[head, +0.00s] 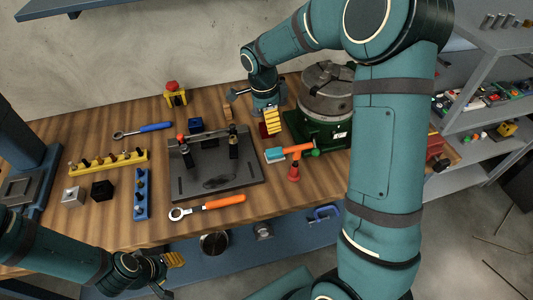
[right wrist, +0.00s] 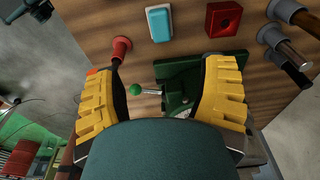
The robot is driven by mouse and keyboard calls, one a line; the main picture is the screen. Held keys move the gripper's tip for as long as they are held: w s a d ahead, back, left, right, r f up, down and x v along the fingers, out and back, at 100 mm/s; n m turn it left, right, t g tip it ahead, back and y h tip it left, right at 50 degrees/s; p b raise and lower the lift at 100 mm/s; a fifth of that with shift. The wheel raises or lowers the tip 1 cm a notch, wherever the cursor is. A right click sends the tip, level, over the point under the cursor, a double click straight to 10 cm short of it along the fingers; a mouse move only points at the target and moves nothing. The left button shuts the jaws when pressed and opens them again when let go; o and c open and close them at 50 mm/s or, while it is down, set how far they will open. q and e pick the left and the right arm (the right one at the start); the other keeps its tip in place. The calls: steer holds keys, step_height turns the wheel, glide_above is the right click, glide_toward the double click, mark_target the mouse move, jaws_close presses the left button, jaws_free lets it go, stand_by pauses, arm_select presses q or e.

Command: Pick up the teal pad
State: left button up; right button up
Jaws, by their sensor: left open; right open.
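The teal pad (head: 273,155) lies on the wooden bench, just right of the dark grey fixture plate and beside an orange piece. In the right wrist view the teal pad (right wrist: 159,24) lies on the wood beyond the fingertips, between a red peg and a red block. My right gripper (head: 271,121) is open and empty, with yellow fingers, above the bench behind the pad in the head view. Its spread fingers (right wrist: 162,72) show nothing between them but background parts. My left gripper (head: 158,264) is open and empty in front of the bench, at lower left.
A red block (head: 270,128), orange piece (head: 299,148) and red peg (head: 294,171) are near the pad. A green-based rotary chuck (head: 327,92) stands to the right. The fixture plate (head: 220,178) and orange-handled wrench (head: 208,206) are left. A green ball knob (right wrist: 135,89) shows between my right fingers.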

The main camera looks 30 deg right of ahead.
steer(key=f, duration=0.1)
steer(key=b, duration=0.2)
glide_toward(275, 151)
steer(key=f, duration=0.5)
steer(key=shift+w+d, duration=0.1)
steer(key=shift+w, duration=0.2)
steer(key=shift+s+d+f, duration=0.1)
steer(key=shift+s+f, duration=0.05)
steer(key=shift+f, duration=0.25)
steer(key=shift+s+d+f, duration=0.1)
steer(key=shift+d+f, duration=0.15)
steer(key=shift+f, duration=0.9)
steer(key=shift+s+d+f, duration=0.1)
steer(key=shift+d+f, duration=0.1)
steer(key=shift+f, duration=0.9)
arm_select(q)
step_height(275, 151, down, 3)
steer(key=shift+d+r, duration=0.1)
arm_select(e)
jaws_close()
